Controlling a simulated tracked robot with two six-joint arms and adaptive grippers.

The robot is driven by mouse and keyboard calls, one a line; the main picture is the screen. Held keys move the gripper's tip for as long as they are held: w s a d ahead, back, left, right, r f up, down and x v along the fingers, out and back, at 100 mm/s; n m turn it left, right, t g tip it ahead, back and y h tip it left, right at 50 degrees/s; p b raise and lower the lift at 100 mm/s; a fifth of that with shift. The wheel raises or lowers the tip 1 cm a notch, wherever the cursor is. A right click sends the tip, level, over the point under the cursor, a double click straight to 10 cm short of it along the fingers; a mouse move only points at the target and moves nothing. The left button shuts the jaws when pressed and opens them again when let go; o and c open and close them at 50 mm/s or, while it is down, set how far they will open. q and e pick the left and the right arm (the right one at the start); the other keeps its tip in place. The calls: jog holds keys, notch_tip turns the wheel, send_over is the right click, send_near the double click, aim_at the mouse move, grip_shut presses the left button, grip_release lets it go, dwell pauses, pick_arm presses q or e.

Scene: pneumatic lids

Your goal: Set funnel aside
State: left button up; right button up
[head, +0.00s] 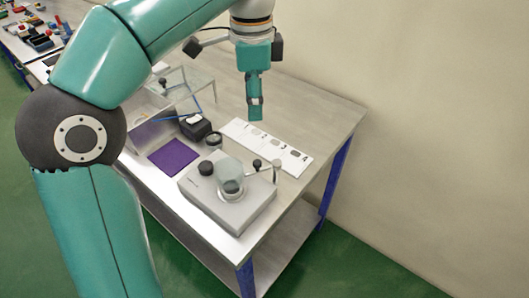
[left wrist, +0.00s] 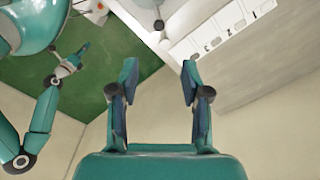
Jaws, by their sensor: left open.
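A translucent, cup-shaped piece (head: 229,170), which looks like the funnel, sits on top of a light grey box-like device (head: 212,202) near the table's front corner. A clear ring or jar shows just beneath it. My left gripper (head: 256,117) hangs above the table, beyond and above the device, clear of the funnel. In the left wrist view my left gripper (left wrist: 159,72) has its two fingers wide apart with nothing between them. My right gripper (left wrist: 72,63) shows small at the left of that view, over green floor; its jaws are too small to judge.
A white strip numbered 1 to 4 (head: 265,146) lies behind the device. A purple mat (head: 173,157), a black block with a white top (head: 195,127) and a clear-walled enclosure (head: 172,97) stand to the left. Bare table (head: 325,118) lies at the right, beside the wall.

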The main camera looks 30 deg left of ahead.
aim_at(258, 162)
pick_arm(q)
jog(key=f+b, duration=0.2)
jog(key=f, duration=1.4)
jog(key=shift+d+b, duration=0.2)
jog(key=shift+b, duration=0.2)
grip_shut()
